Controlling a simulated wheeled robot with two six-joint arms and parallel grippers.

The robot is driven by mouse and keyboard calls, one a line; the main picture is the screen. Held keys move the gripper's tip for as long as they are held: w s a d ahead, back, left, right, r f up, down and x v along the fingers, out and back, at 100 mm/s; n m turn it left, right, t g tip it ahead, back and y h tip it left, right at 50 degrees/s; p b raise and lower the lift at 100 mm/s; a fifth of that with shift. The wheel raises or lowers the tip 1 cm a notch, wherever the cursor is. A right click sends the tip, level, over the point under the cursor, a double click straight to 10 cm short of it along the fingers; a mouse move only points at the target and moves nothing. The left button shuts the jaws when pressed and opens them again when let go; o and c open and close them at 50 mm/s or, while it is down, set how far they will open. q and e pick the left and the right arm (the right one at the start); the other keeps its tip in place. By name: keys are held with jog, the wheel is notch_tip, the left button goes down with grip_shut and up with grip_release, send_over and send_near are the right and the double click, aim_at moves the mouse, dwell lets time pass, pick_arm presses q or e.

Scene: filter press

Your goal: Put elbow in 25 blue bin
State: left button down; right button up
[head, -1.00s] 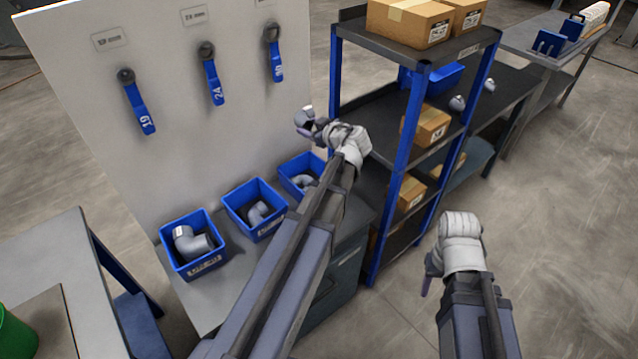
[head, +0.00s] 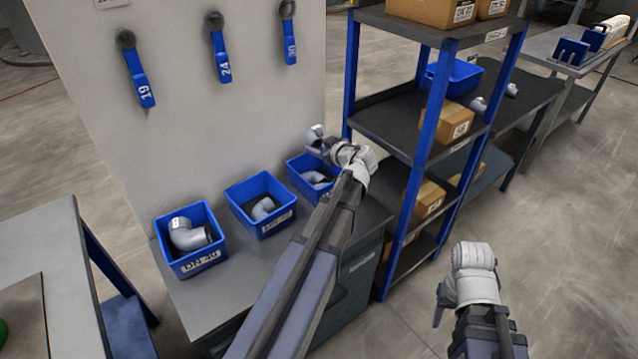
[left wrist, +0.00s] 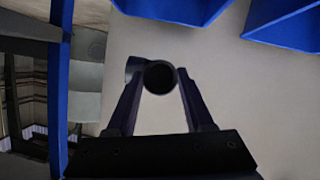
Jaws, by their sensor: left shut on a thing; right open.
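My left gripper (head: 322,143) is shut on a small grey elbow (head: 315,132), held in the air just above and behind the right-hand blue bin. The left wrist view shows the elbow (left wrist: 132,68) between the fingertips (left wrist: 158,80), one dark round opening facing the camera. Three blue bins stand in a row on a grey bench: the left bin (head: 190,264), labelled DN 40, the middle bin (head: 262,222), and the right bin (head: 296,181), whose label is hidden by my arm. Each holds grey fittings. My right gripper (head: 440,303) is open and empty over the floor.
A wall panel (head: 190,110) with blue-handled valves rises behind the bins. A blue-posted shelf (head: 421,130) with cardboard boxes stands close right of the left gripper. A grey table (head: 40,240) stands at the left. Floor is clear at the lower right.

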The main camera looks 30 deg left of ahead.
pick_arm(q)
jog(key=shift+f+b, duration=4.8)
jog(key=shift+f, duration=0.1)
jog(key=shift+f, duration=0.1)
jog(key=shift+f+b, duration=0.4)
jog(key=shift+b, duration=0.1)
jog(key=shift+f, duration=0.1)
jog(key=shift+c, duration=1.4)
grip_release()
jog(key=shift+s, duration=0.1)
